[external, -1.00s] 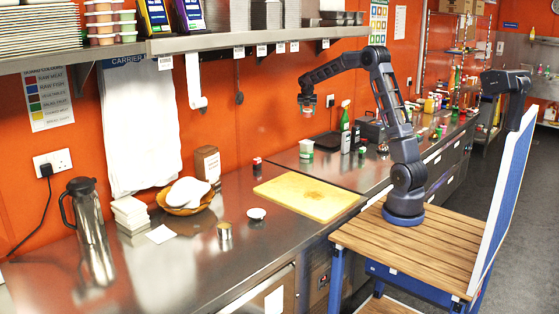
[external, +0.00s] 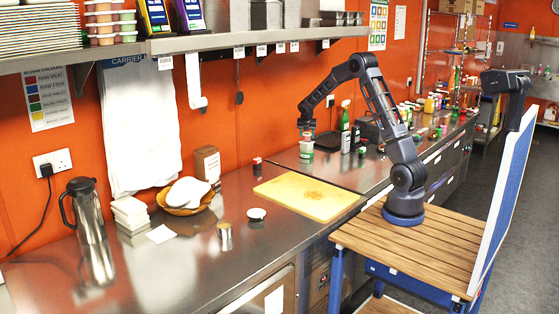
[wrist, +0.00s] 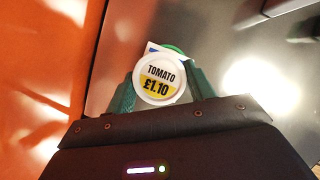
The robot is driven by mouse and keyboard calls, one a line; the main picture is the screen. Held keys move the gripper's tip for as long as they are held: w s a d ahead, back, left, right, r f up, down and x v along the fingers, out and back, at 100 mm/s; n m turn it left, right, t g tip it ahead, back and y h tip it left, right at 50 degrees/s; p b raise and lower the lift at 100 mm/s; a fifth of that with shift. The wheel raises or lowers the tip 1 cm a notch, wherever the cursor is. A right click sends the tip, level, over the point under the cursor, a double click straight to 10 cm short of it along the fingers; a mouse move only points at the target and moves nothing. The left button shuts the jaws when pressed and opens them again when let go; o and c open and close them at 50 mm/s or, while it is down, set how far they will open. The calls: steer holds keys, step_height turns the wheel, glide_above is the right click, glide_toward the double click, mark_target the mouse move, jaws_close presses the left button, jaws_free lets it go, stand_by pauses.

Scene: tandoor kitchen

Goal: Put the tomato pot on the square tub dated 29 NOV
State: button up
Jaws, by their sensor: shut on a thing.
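My gripper (wrist: 160,92) is shut on the tomato pot (wrist: 158,72), whose white and yellow lid reads TOMATO £1.10. In the external view my gripper (external: 306,134) points down, just above a small pale tub (external: 306,154) on the steel counter by the wall. In the wrist view a green edge and a white and blue corner of a tub or label (wrist: 152,47) show past the pot's rim. The pot hides the rest. No date can be read, and I cannot tell whether the pot touches what is below.
A yellow cutting board (external: 306,197) lies in front. A small red-topped bottle (external: 257,166) stands to the left. The orange wall is close behind.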

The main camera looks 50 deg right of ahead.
steer(key=shift+f, duration=0.4)
steer(key=shift+f, duration=0.1)
steer(key=o, duration=1)
steer(key=s+a+r+m, duration=0.3)
steer(key=s+a+r, duration=0.25)
steer(key=r, duration=0.45)
steer(key=s+a+r+m, duration=0.35)
steer(key=s+r, duration=0.35)
steer(key=r, duration=0.3)
steer(key=s+a+r+m+t+y, duration=0.1)
steer(key=s+a+r+m, duration=0.15)
steer(key=s, duration=0.45)
steer(key=s+a+r+m, duration=0.2)
steer(key=s+a+m, duration=0.1)
steer(key=s, duration=0.4)
steer(key=s+a+f+m+y, duration=0.1)
steer(key=s+m, duration=0.3)
steer(key=s, duration=0.4)
steer(key=s+a+m, duration=0.4)
steer(key=s, duration=0.4)
steer(key=s+a+f+m+t+y, duration=0.1)
steer(key=s+a+m, duration=0.2)
steer(key=s, duration=0.6)
steer(key=shift+f+m+y, duration=0.3)
steer(key=shift+m, duration=0.6)
